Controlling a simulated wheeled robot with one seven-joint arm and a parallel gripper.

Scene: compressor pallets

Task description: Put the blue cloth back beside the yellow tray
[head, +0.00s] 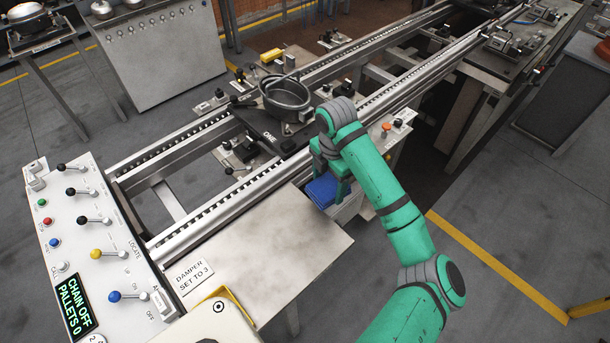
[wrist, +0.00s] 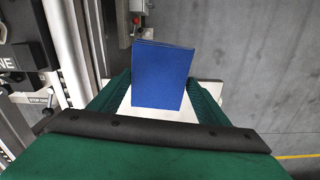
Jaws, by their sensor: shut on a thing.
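The blue cloth (head: 321,191) is folded into a flat block and held in my gripper (head: 329,176), past the right end of the grey metal tabletop (head: 290,240). In the wrist view the cloth (wrist: 162,75) sits between the two green fingers, which are shut on it. A yellow edge (head: 241,304), which looks like the yellow tray, shows at the front of the tabletop. A pale part with a round target mark hides most of it. My gripper is up and to the right of that edge.
The conveyor rails (head: 220,215) run behind the tabletop, with a dark round pot (head: 287,98) on a pallet. A lever panel (head: 95,230) stands at left. A "DAMPER SET TO 3" sign (head: 191,275) lies at the tabletop's left. The tabletop's middle is clear.

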